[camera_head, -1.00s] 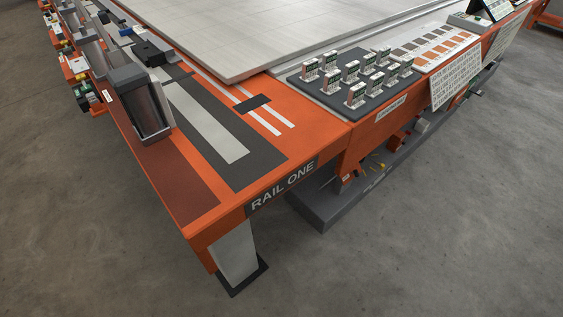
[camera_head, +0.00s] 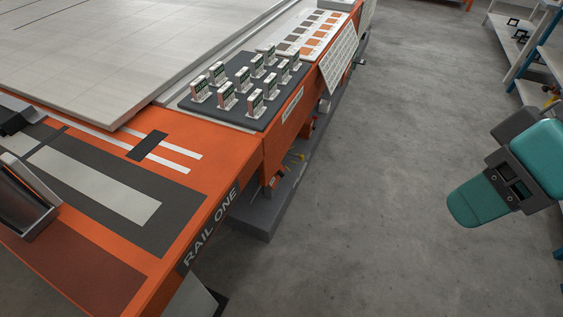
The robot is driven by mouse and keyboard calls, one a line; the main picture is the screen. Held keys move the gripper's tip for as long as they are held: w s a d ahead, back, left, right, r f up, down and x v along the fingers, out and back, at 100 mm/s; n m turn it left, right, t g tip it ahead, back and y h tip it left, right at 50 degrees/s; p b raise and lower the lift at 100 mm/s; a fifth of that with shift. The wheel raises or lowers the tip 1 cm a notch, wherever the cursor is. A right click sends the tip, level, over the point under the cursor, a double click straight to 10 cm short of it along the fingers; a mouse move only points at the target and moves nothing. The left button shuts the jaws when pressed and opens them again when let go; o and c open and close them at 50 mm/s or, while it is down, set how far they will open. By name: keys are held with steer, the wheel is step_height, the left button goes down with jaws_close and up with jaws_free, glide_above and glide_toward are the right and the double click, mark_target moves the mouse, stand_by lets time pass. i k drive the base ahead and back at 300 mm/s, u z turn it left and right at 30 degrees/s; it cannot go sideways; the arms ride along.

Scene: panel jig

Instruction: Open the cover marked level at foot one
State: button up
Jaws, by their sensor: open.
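I cannot make out a cover marked level in this view. The orange rail end labelled RAIL ONE (camera_head: 212,228) runs across the left. Below its corner, part of a pale leg (camera_head: 192,300) shows at the bottom edge, and its foot is mostly cut off. A teal and dark grey part of my arm (camera_head: 478,203) hangs at the right, over the floor and apart from the table. I cannot pick out my gripper's fingertips.
A dark block (camera_head: 228,112) with several small labelled pieces sits on the table corner. A printed sheet (camera_head: 338,66) hangs from its side. A grey base beam (camera_head: 262,215) lies below. A blue-framed shelf (camera_head: 535,60) stands at upper right. The middle floor is clear.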

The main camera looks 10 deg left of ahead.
mark_target(278, 174)
steer(key=i, duration=0.85)
steer(key=u, duration=1.35)
